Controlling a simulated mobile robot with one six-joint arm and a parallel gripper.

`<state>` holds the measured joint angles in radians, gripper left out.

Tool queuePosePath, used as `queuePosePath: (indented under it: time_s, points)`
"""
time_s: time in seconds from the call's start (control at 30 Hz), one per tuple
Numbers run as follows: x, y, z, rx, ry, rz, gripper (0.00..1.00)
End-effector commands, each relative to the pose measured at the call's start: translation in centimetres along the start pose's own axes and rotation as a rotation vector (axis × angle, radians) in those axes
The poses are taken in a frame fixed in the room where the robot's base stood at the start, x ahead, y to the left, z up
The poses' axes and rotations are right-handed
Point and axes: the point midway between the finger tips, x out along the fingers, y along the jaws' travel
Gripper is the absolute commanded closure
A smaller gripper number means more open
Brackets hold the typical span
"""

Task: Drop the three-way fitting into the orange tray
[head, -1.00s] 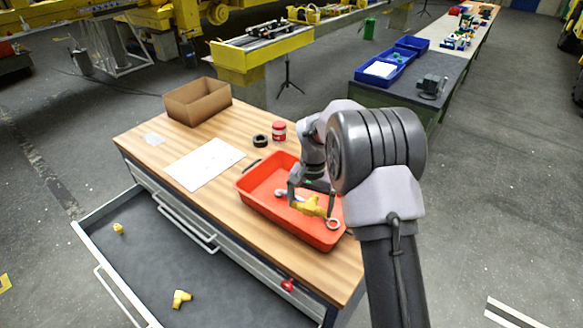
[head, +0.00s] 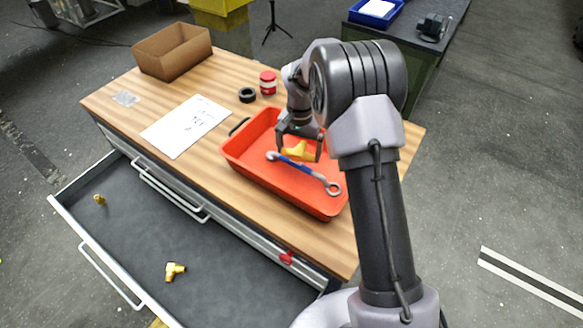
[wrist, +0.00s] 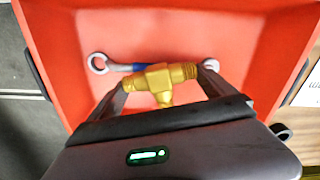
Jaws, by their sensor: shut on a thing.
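The brass-yellow three-way fitting (head: 297,151) is held in my gripper (head: 299,147), over the orange tray (head: 245,168). In the wrist view the fitting (wrist: 160,78) lies crosswise between the two fingertips (wrist: 163,82), its third branch pointing back toward the palm. The tray floor (wrist: 200,30) shows beyond it. A blue-and-silver wrench (head: 310,171) lies in the tray below the fitting; it also shows partly behind the fitting in the wrist view (wrist: 98,63). The exact height of the fitting above the tray floor is hard to tell.
An open drawer (head: 130,235) holds an angled brass fitting (head: 175,271) and a small brass piece (head: 100,199). On the worktop are a cardboard box (head: 172,55), a paper sheet (head: 187,127), a black ring (head: 247,95) and a red-lidded jar (head: 268,83).

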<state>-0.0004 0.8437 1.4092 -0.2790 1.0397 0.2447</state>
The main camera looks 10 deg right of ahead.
Motion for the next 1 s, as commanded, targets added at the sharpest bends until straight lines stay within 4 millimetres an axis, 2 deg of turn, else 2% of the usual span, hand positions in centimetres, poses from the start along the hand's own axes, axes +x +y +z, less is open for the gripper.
queuePosePath:
  time_s: [0.13, 0.17, 0.43, 0.57, 1.0]
  points:
    - [-0.2, 0.0, 0.0, 0.000, 0.001, -0.001, 0.59]
    - [-0.2, 0.0, 0.0, 0.000, 0.001, -0.001, 0.02]
    - [-0.4, 0.0, 0.0, 0.000, 0.001, 0.000, 0.00]
    - [-2.0, -0.1, -0.1, 0.000, 0.003, -0.002, 0.00]
    - [-14.5, 0.0, -0.1, 0.001, 0.003, -0.002, 0.00]
